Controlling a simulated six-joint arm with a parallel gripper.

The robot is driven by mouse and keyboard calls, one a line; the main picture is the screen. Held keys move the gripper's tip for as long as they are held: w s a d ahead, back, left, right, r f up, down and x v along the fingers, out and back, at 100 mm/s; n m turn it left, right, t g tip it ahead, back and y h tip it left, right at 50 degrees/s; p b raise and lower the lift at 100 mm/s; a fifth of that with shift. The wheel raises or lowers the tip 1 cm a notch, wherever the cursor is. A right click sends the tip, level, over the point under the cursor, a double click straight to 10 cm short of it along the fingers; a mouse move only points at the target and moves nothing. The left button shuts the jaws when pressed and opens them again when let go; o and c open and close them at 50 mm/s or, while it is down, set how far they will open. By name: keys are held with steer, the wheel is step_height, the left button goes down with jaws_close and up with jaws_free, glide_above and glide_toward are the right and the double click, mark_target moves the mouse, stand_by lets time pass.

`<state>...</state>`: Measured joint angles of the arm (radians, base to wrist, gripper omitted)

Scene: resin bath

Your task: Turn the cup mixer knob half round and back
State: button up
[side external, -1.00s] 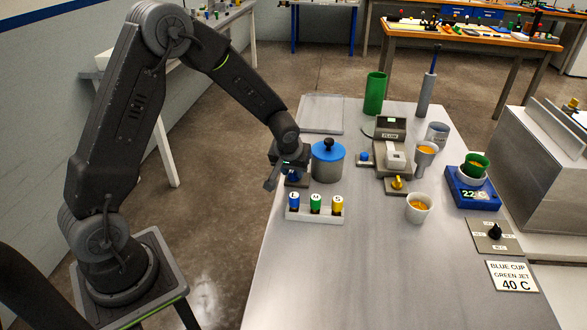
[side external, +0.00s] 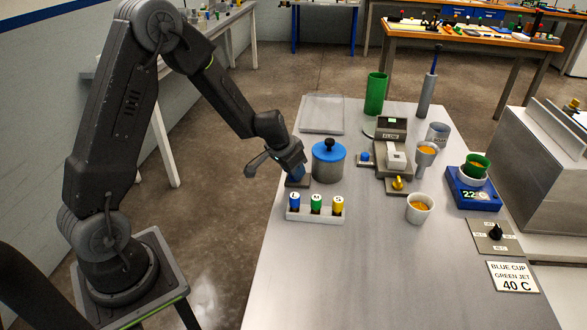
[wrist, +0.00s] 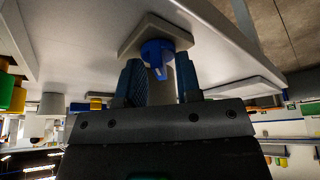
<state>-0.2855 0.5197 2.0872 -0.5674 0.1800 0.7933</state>
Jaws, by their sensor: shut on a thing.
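The blue knob (wrist: 158,48) sits on a small grey base plate (wrist: 135,37), at the left edge of the table in the side view. My gripper (side external: 295,172) is over it from above and hides most of the knob there. In the wrist view the two dark blue-grey fingers (wrist: 160,75) lie on either side of the knob, shut on it. A pale mark shows on the knob's face. How far the knob is turned is hard to tell.
A grey pot with a blue lid (side external: 327,166) stands close to the right of my gripper. A rack with blue, green and yellow vials (side external: 315,213) is in front. A clear tray (side external: 322,114) lies behind. The front middle of the table is free.

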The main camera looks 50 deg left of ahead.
steer(key=m+h, duration=0.2)
steer(key=m, duration=0.3)
steer(key=shift+a+m, duration=0.1)
steer(key=shift+m, duration=0.2)
steer(key=m+g+h, duration=0.1)
steer(key=m, duration=0.2)
steer(key=m+g+h, duration=0.1)
steer(key=m, duration=0.2)
steer(key=shift+m, duration=0.3)
steer(key=m+g, duration=0.1)
steer(key=m, duration=0.1)
steer(key=m+g, duration=0.1)
steer(key=m, duration=0.2)
steer(key=shift+w+h, duration=0.15)
steer(key=shift+h, duration=0.15)
steer(key=m+g, duration=0.2)
steer(key=m, duration=0.3)
steer(key=shift+m, duration=0.4)
steer(key=shift+g, duration=0.3)
steer(key=o, duration=0.5)
steer(key=shift+o, duration=0.2)
steer(key=shift+w, duration=0.1)
steer(key=v, duration=1.3)
steer(key=shift+r, duration=0.4)
